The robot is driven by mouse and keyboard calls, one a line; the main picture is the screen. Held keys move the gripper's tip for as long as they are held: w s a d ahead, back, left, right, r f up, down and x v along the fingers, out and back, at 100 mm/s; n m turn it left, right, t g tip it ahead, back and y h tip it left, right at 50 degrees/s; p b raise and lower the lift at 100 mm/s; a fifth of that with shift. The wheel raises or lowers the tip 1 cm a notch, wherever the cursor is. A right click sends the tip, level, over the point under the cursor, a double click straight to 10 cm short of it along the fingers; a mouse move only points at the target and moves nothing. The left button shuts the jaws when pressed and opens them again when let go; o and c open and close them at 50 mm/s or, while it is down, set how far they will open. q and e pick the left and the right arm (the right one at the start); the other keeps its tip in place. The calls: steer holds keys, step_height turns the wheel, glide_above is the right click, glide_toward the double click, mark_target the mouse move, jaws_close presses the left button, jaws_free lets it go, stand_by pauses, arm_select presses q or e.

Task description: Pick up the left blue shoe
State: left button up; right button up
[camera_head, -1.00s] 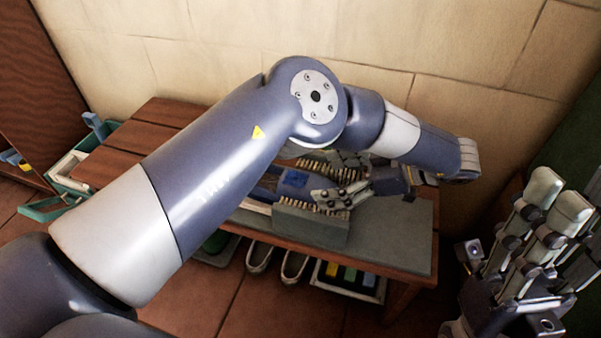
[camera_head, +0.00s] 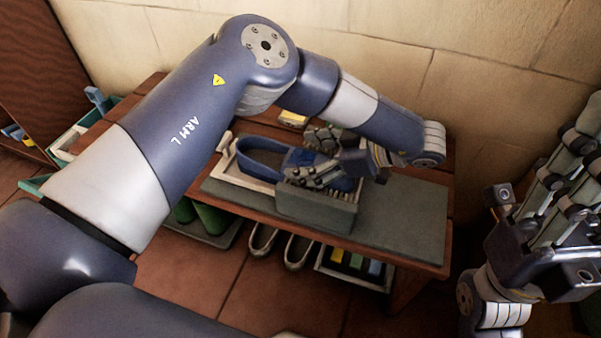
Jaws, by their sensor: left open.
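A blue shoe (camera_head: 262,158) lies on the bench in a pale-framed tray (camera_head: 228,165), its open heel end to the left. Its front part is partly hidden by my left gripper (camera_head: 301,156). The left gripper is open, with one finger on the near side of the shoe and one on the far side; I cannot tell whether they touch it. Only one blue shoe is clearly visible. My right gripper (camera_head: 540,200) is at the right edge, away from the shoe, and partly cut off; its opening is unclear.
The bench's grey mat (camera_head: 405,215) is clear to the right. Pale shoes (camera_head: 298,250), green boots (camera_head: 211,217) and a tray of coloured items (camera_head: 355,265) are below. A wall stands behind.

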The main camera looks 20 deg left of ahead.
arm_select(q)
steer(key=shift+x, duration=1)
steer(key=shift+r, duration=0.1)
steer(key=c, duration=1)
